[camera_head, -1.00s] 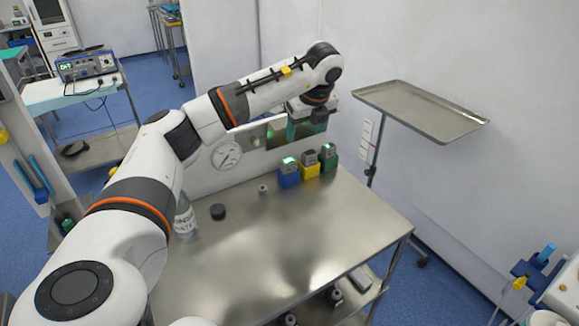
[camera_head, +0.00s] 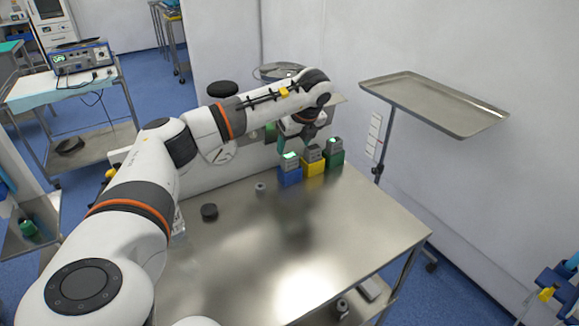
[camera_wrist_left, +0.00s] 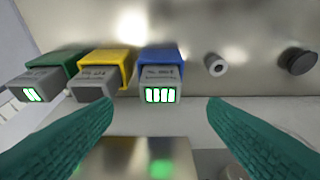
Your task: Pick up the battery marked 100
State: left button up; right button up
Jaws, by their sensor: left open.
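Three grey batteries stand in coloured holders at the table's back edge. The one in the blue holder (camera_wrist_left: 160,60) has a display (camera_wrist_left: 160,95) with several lit green bars; no readable "100" shows. The battery in the green holder (camera_wrist_left: 42,82) shows fewer lit bars. The battery in the yellow holder (camera_wrist_left: 97,86) shows no lit display. My left gripper (camera_wrist_left: 160,104) is open and empty, its teal fingers spread to either side of the blue-holder battery in the wrist view, apart from it. In the head view the gripper (camera_head: 300,135) is just above and behind the holders, partly hidden.
A small grey cylinder (camera_head: 260,188) and a black round piece (camera_head: 209,212) lie left of the holders on the steel table (camera_head: 340,230). A bottle (camera_head: 178,222) is mostly hidden by my arm. A raised tray (camera_head: 435,105) stands at right. The table's front is clear.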

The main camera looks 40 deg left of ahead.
aim_at(290, 156)
pick_arm(q)
jog(key=shift+p+x, duration=0.6)
jog(key=shift+x, duration=2.4)
jog(key=shift+d, duration=0.15)
jog(key=c, duration=1.2)
